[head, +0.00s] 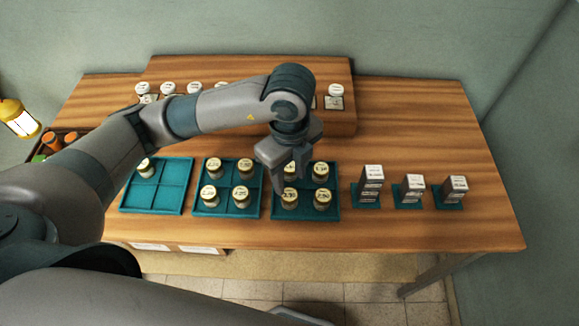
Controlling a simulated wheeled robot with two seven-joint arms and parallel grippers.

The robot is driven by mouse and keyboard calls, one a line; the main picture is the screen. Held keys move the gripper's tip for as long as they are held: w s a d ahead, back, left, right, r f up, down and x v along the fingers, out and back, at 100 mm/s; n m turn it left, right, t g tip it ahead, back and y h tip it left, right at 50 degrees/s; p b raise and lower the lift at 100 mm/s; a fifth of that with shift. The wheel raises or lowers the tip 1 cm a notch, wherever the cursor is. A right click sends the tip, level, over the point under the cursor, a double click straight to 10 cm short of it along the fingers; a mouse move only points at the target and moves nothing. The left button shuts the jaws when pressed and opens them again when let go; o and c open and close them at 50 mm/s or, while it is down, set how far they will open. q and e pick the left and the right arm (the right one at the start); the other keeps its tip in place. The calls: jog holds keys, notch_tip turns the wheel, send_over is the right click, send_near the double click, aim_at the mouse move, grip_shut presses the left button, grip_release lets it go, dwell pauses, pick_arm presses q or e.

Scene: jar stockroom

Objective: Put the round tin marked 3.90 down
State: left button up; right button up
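My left gripper (289,180) points down over the right-hand teal tray (333,214), which has several round tins in it. One tin (290,173) at the tray's back left shows between and behind the fingers, partly hidden. Whether the fingers touch it is unclear. The front-left tin (289,199) has a cream lid that seems to read 3.90, but the print is small. Two more tins stand at the back right (321,172) and front right (322,199). My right gripper is out of view.
The middle tray (225,212) holds several tins; the left tray (152,208) has one tin (146,168) and free compartments. White-lidded jars (336,90) line the raised back shelf, partly behind my arm.

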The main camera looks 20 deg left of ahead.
pick_arm(q)
jog(key=shift+r, duration=1.95)
